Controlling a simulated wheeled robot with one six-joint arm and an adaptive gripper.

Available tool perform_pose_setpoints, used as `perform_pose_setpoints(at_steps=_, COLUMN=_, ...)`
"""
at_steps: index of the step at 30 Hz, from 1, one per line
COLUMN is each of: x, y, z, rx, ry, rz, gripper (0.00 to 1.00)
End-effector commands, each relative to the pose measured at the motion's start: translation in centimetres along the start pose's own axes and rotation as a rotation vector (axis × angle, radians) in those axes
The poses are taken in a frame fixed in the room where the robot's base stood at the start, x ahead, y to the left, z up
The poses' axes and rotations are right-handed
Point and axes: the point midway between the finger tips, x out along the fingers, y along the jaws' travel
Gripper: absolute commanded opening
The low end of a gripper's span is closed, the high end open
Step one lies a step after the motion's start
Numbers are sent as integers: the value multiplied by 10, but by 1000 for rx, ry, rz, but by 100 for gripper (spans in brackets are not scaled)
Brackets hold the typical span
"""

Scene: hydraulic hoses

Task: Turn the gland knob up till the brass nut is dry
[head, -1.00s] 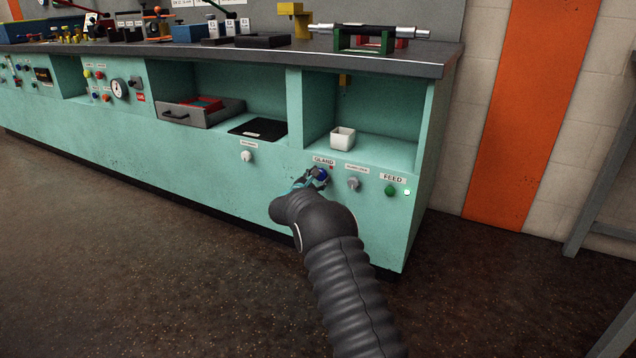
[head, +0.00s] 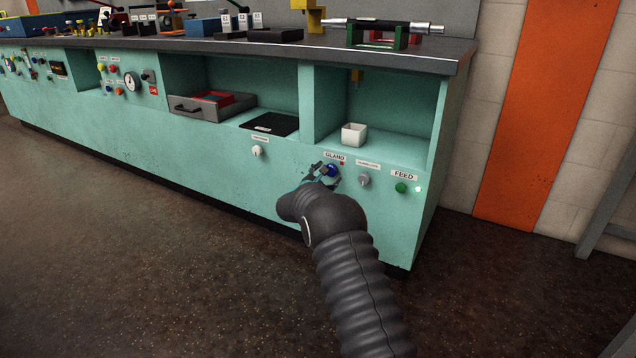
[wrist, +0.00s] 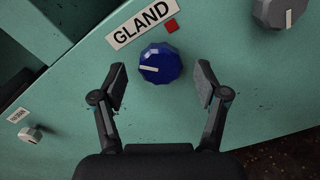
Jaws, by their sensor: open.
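The blue gland knob (wrist: 160,64) is on the teal bench front under the GLAND label (wrist: 143,22), with a white pointer mark toward its left side in the wrist view. It also shows in the head view (head: 331,170). My gripper (wrist: 161,84) is open, with one finger on each side of the knob and a gap to both; the knob is not gripped. In the head view my gripper (head: 324,176) partly covers the knob. A small yellow brass-coloured fitting (head: 357,76) hangs under the bench top above a white cup (head: 354,134); whether it is wet is too small to tell.
A grey knob (head: 364,180) and the green FEED knob (head: 401,188) with a lit white lamp (head: 418,189) are to the right. A pale knob (head: 258,151) is to the left. The floor before the bench is clear.

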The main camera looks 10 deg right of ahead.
Motion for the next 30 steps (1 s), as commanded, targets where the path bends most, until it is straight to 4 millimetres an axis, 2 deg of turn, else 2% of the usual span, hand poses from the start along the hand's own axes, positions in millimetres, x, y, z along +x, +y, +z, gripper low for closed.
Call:
perform_pose_setpoints(at_steps=9, x=-61, y=1, z=0, rx=0, ry=2, rz=2, gripper=73)
perform_pose_setpoints(at_steps=15, x=-92, y=1, z=0, rx=0, ry=1, rz=3, gripper=73)
perform_pose_setpoints(at_steps=21, x=-106, y=1, z=0, rx=1, ry=0, rz=2, gripper=73)
perform_pose_setpoints(at_steps=30, x=-107, y=0, z=0, rx=1, ry=0, rz=1, gripper=73)
